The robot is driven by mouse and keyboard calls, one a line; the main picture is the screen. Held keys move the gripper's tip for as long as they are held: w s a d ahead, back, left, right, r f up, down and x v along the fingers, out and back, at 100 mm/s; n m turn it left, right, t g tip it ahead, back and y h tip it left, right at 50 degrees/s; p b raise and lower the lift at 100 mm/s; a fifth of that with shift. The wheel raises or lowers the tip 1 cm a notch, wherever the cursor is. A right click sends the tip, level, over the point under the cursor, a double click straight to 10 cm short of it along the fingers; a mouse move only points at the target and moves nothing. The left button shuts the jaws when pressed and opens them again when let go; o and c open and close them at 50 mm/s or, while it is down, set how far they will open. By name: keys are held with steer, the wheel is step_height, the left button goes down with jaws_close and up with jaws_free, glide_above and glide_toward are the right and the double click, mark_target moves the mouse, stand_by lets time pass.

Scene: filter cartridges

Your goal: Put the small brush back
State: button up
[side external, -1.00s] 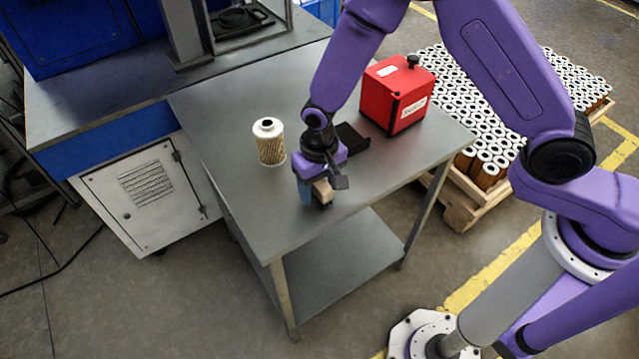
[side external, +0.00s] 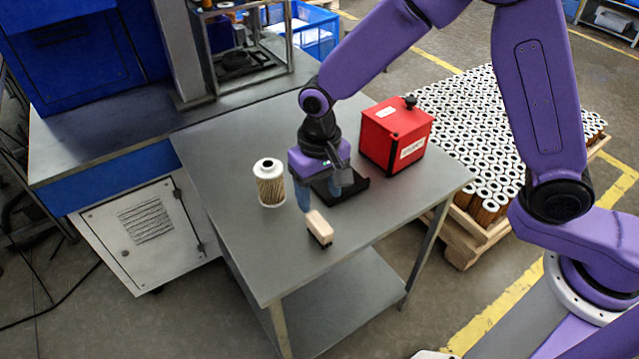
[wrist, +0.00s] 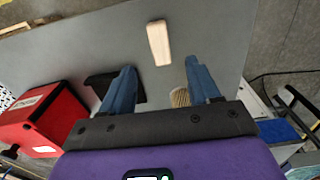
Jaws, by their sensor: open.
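The small brush (side external: 319,228) has a pale wooden block over dark bristles. It rests bristles down on the grey table, towards the front edge, and its pale top also shows in the wrist view (wrist: 158,42). My gripper (side external: 320,194) is open and empty, above and behind the brush in the side view. In the wrist view the two blue fingers (wrist: 160,68) are apart, with the brush beyond their tips. A black tray (side external: 352,189) lies on the table behind and right of the brush, partly hidden by my gripper.
A pleated filter cartridge (side external: 269,184) stands upright left of my gripper. A red box (side external: 396,138) with a black knob stands beside the tray. The table's front left (side external: 270,260) is bare.

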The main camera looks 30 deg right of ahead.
steer(key=shift+r, duration=0.8)
steer(key=s+d+r+n, duration=0.4)
steer(key=s+d+n, duration=0.2)
steer(key=s+d, duration=0.4)
steer(key=s+d+r+n, duration=0.4)
steer(key=s+d+n, duration=0.2)
steer(key=s+d, duration=0.5)
steer(key=shift+s+n, duration=0.3)
steer(key=shift+s, duration=0.95)
